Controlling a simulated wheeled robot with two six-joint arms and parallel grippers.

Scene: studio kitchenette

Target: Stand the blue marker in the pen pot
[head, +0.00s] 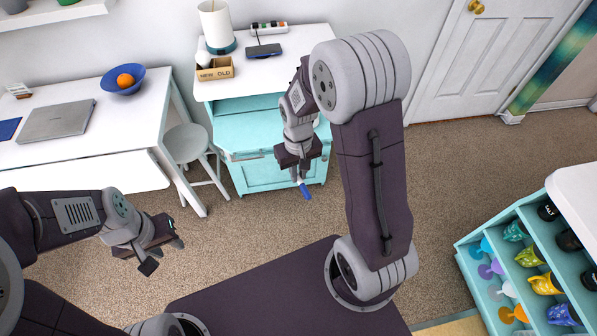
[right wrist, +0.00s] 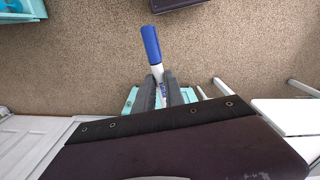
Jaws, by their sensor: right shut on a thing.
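The blue marker (head: 306,191) is in my right gripper (head: 303,180), held in the air in front of the teal cabinet. In the right wrist view, the marker's blue end (right wrist: 151,43) sticks out beyond the fingertips of the right gripper (right wrist: 160,85), and its white part lies between the fingers. It is tilted slightly there. My left gripper (head: 165,256) is open and empty above the carpet at the left. I cannot pick out a pen pot in either view.
The teal cabinet's white top (head: 280,72) holds a divided box (head: 215,70), a white cylinder on a teal base (head: 215,25) and a dark blue device (head: 263,51). A stool (head: 187,142) and desk (head: 80,105) stand left; a shelf of mugs (head: 520,262) stands right.

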